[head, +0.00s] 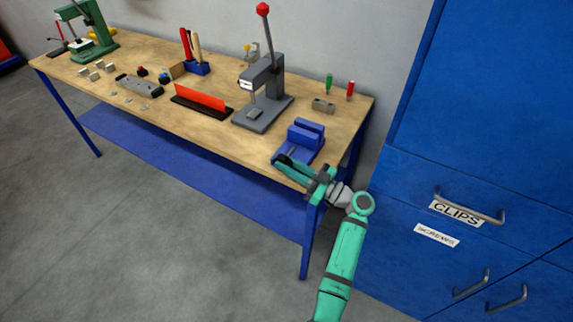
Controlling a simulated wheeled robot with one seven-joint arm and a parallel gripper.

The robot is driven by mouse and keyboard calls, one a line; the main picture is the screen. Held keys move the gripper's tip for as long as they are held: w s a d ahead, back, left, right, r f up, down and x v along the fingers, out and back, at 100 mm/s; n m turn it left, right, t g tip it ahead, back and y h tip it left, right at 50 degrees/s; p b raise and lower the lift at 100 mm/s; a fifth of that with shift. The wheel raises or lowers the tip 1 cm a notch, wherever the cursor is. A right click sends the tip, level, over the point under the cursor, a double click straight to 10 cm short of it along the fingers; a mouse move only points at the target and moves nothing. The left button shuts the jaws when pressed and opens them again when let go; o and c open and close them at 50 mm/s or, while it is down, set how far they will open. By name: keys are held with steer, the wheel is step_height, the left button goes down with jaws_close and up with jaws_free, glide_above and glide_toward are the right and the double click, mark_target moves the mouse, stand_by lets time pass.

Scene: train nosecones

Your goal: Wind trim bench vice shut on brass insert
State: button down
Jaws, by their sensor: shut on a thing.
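The blue bench vice (309,130) stands on the right front part of the wooden bench, its two jaw blocks upright and close together. My teal gripper (281,161) is at the vice's front end, low over the bench's front edge. It is shut on the vice handle, a small dark part mostly hidden by the fingers. I cannot make out a brass insert between the jaws. The gap there is too small in this view to tell.
A grey arbor press (264,98) with a red-knobbed lever stands left of the vice. Blue drawer cabinets (470,200) stand close on the right. Open grey floor lies in front.

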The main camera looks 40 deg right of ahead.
mark_target(291, 166)
steer(key=shift+r, duration=0.25)
steer(key=c, duration=1.9)
jaws_free()
steer(key=shift+o, duration=1.3)
steer(key=shift+f, duration=0.1)
steer(key=shift+w, duration=0.1)
steer(key=v, duration=0.7)
steer(key=shift+s+d, duration=0.15)
steer(key=shift+s, duration=0.15)
steer(key=shift+w, duration=0.1)
